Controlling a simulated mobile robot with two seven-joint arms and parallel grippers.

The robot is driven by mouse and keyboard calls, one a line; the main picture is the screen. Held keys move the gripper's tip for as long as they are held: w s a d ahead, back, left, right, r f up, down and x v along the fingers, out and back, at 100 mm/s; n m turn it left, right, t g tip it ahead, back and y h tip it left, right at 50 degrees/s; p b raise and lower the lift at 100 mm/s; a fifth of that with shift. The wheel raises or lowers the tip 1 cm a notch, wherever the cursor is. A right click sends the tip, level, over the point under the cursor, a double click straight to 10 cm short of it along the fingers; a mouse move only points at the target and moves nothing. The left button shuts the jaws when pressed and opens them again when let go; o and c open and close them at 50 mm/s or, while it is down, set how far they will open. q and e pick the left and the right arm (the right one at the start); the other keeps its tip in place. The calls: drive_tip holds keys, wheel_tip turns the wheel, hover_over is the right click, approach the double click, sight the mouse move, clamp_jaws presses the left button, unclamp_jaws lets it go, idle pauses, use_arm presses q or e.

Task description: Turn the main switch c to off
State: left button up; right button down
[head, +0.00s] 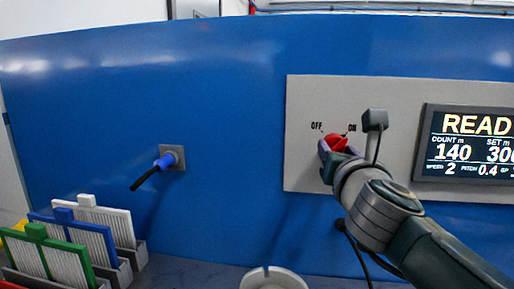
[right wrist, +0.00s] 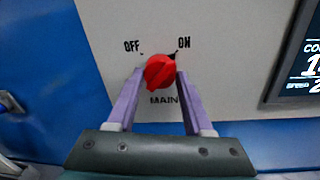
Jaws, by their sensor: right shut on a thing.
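The main switch is a red rotary knob (head: 336,142) on the grey panel (head: 300,165), below the OFF and ON labels. In the right wrist view the red knob (right wrist: 160,71) sits above the word MAIN, and a dark pointer mark shows at its upper right, towards ON. My right gripper (head: 338,152) is at the knob. In the right wrist view its two purple fingers (right wrist: 156,85) are on either side of the knob, shut on it. My left gripper is in neither view.
A lit display (head: 468,145) reading READ, 140 is right of the switch. Coloured comb-like cards (head: 75,235) stand in holders at lower left. A round white dish (head: 272,279) is at the bottom.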

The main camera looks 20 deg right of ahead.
drive_tip(key=n+p, duration=0.1)
drive_tip(key=n, duration=0.1)
drive_tip(key=n+p, duration=0.1)
drive_tip(key=p, duration=0.1)
drive_tip(key=shift+r+n, duration=0.2)
drive_tip(key=shift+n, duration=0.2)
drive_tip(key=n+p, duration=0.2)
drive_tip(key=n, duration=0.2)
drive_tip(key=shift+g+p, duration=0.3)
drive_tip(key=shift+p, duration=0.05)
drive_tip(key=n+p, duration=0.2)
drive_tip(key=n, duration=0.3)
drive_tip(key=shift+a+g, duration=0.1)
drive_tip(key=shift+g, duration=0.2)
drive_tip(key=n+p, duration=0.1)
drive_tip(key=n, duration=0.3)
drive_tip(key=shift+f+h, duration=0.1)
drive_tip(key=shift+h, duration=0.2)
drive_tip(key=shift+c, duration=1.5)
unclamp_jaws()
